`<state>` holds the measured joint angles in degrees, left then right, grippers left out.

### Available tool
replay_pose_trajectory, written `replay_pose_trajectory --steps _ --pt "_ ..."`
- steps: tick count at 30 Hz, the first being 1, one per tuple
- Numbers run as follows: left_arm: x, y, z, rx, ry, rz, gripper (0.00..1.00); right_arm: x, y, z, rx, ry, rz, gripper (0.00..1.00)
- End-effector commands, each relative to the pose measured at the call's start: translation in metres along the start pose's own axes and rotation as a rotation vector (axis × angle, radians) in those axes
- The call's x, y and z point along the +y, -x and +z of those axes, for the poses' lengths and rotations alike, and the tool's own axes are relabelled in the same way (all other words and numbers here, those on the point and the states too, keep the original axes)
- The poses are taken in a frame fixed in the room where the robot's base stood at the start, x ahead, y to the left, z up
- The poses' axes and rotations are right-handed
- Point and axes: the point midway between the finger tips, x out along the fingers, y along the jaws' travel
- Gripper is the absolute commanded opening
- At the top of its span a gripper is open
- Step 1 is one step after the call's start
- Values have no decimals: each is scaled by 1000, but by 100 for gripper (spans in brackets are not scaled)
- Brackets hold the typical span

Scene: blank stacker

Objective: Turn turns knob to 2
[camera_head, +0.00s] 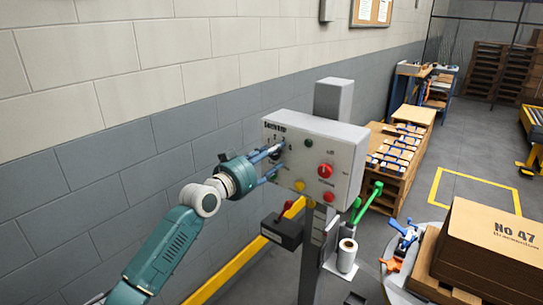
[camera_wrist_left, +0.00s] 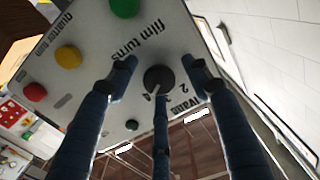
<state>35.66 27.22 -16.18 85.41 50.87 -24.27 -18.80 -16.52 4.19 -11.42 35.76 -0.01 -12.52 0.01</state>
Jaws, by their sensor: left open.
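A light grey control box (camera_head: 345,152) stands on a post in front of the wall. In the left wrist view, a round black knob (camera_wrist_left: 158,78) on its face sits near the label "film turns", with the digits 2 and 4 printed beside it. I cannot tell which mark the knob points at. My left gripper (camera_head: 278,160) is at the box's left side. In the wrist view its dark blue fingers (camera_wrist_left: 158,68) are spread open around the knob, and I cannot tell if they touch it. A third finger lies below the knob. My right gripper is not in view.
The box also carries a green button (camera_head: 309,143), a yellow button (camera_head: 299,186) and red controls (camera_head: 325,170) near the knob. A yellow rail (camera_head: 232,270) runs along the wall below. Stacked cardboard (camera_head: 490,245) stands at right; open floor lies beyond.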

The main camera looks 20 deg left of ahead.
Motion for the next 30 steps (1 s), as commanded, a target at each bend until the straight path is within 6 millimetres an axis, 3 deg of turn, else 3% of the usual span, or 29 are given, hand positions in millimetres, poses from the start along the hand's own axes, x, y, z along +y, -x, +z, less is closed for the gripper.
replay_pose_trajectory --steps 1,8,20,30 --pt "0 0 0 0 0 0 49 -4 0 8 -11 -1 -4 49" --pt "0 0 0 0 0 0 4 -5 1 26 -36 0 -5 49" --pt "0 0 -2 2 64 0 4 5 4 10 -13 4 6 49" --pt "0 0 -3 3 320 0 4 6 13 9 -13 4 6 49"
